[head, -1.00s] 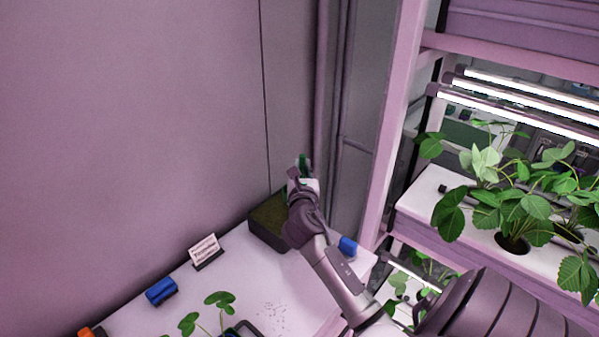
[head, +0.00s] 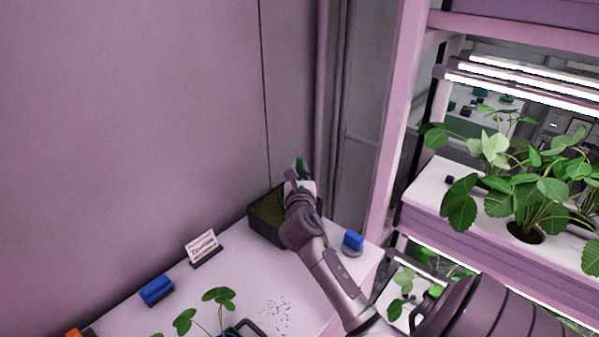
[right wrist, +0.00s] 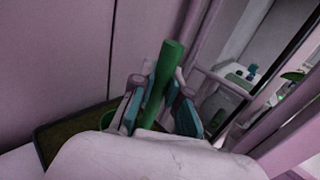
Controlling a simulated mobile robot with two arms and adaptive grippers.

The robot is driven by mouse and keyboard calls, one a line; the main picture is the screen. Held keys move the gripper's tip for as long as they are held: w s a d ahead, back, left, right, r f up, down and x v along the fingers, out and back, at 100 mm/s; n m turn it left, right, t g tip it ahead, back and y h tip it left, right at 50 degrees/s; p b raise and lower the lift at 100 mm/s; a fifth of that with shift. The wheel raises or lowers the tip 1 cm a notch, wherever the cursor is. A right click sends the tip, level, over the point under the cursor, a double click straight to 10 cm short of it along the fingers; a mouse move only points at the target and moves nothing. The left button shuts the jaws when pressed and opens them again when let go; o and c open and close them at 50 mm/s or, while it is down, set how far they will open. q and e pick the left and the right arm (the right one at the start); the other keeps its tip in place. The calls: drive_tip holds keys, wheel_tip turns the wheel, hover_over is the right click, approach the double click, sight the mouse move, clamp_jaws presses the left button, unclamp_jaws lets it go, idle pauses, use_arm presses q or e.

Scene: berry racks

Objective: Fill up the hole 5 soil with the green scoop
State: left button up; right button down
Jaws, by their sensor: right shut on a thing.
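The green scoop (right wrist: 160,82) is in my right gripper (right wrist: 158,92), which is shut on its handle. In the right wrist view the handle stands up between the fingers, and a bit of green shows lower left of them. In the head view the scoop's green tip (head: 300,165) shows just above my right gripper (head: 299,183). The gripper is over the right part of a dark soil box (head: 264,236) at the back corner of the table. The box also shows in the right wrist view (right wrist: 42,143). The scoop's bowl is mostly hidden. My left gripper is out of view.
A white sign (head: 202,247), blue objects (head: 156,290) (head: 353,242) and a seedling (head: 219,296) are on the white table (head: 235,285). Dark specks lie at its middle. A plant rack (head: 420,190) stands at right, the wall behind.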

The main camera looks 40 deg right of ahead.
sight(299, 160)
wheel_tip(299, 160, down, 7)
drive_tip(key=b, duration=0.4)
drive_tip(key=shift+f, duration=0.2)
drive_tip(key=shift+r, duration=0.1)
idle(0.6)
wheel_tip(299, 160, up, 10)
drive_tip(key=p, duration=1.1)
drive_tip(key=shift+f, duration=0.35)
